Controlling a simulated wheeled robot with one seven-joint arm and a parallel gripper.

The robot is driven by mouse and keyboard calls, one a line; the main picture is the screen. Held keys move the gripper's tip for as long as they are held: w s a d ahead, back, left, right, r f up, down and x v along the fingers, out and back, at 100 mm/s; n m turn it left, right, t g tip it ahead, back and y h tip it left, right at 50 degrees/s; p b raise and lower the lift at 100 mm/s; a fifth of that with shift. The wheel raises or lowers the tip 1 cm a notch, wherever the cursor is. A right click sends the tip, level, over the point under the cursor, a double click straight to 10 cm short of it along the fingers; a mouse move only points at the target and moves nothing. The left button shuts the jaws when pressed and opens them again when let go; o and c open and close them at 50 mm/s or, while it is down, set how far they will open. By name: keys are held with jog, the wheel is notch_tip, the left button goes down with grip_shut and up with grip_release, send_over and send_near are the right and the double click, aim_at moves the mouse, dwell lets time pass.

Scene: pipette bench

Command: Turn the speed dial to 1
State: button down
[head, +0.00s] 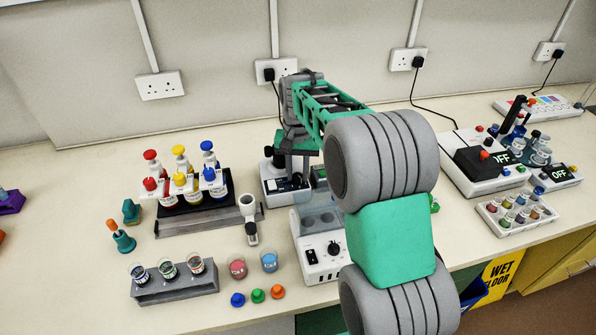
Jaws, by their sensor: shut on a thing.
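A small grey and white device (270,198) stands on the bench near the back wall, with a dark switch on its front. My gripper (297,181) reaches down onto the front of this device, right beside the switch. Its fingers are shut on what appears to be the device's speed dial, which they hide almost wholly. I cannot read the dial's marks or its setting. A second white device (321,270) stands nearer, with a black knob (334,248) and a black switch; my gripper is apart from that knob. My arm covers the right side of this nearer device.
On the left are a rack of dropper bottles (218,212), a grey holder with small cups (180,288), coloured caps (257,295) and two beakers (269,261). A white pipette-like tool (249,220) stands close by. Devices reading OFF (488,165) are on the right.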

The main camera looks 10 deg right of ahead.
aim_at(298, 175)
jog(key=m, duration=1.1)
jog(key=shift+r+m, duration=0.1)
jog(key=shift+m, duration=1.9)
jog(key=c, duration=1.1)
grip_release()
notch_tip(298, 175, up, 8)
jog(key=shift+f, duration=0.15)
